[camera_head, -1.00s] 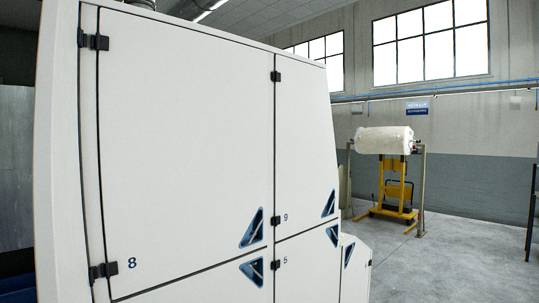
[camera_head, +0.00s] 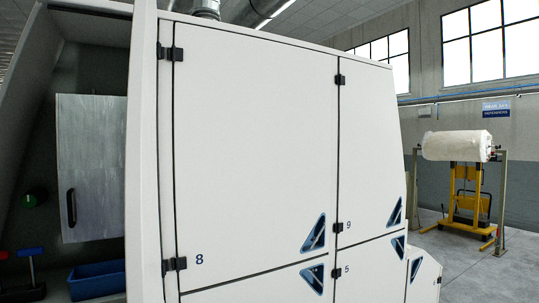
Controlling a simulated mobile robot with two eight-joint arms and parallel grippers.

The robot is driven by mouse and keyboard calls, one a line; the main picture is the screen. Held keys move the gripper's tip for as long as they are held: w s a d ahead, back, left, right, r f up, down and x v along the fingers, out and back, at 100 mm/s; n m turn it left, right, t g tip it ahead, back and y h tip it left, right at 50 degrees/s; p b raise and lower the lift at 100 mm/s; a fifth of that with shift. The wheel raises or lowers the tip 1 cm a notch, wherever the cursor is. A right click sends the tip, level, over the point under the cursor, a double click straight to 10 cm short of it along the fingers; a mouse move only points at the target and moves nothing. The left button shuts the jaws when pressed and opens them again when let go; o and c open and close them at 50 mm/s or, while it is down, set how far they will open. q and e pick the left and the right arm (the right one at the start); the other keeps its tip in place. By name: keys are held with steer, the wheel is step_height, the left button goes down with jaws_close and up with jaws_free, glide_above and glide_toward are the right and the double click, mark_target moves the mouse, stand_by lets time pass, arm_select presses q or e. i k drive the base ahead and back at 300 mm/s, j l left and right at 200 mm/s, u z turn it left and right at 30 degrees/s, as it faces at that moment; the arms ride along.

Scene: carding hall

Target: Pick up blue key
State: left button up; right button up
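A blue T-shaped handle (camera_head: 30,252) on a dark stem stands upright at the lower left; it looks like the blue key, though it is small here. A red handle (camera_head: 3,255) shows beside it, cut off by the left picture edge. Neither of my grippers is in view.
A blue tray (camera_head: 97,281) sits right of the handles, partly hidden by the large white machine cabinet (camera_head: 255,150). A grey panel (camera_head: 90,168) with a black pull and a green knob (camera_head: 36,197) are above. Open floor (camera_head: 465,265) and a yellow lift stand (camera_head: 468,205) are right.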

mark_target(22, 253)
steer(key=k, duration=0.3)
steer(key=k+u, duration=0.2)
steer(key=u, duration=0.3)
steer(key=k+j+u, duration=0.1)
steer(key=u, duration=0.4)
steer(key=i+j+u, duration=0.15)
steer(key=u, duration=0.2)
steer(key=i+u, duration=0.55)
steer(key=u, duration=0.15)
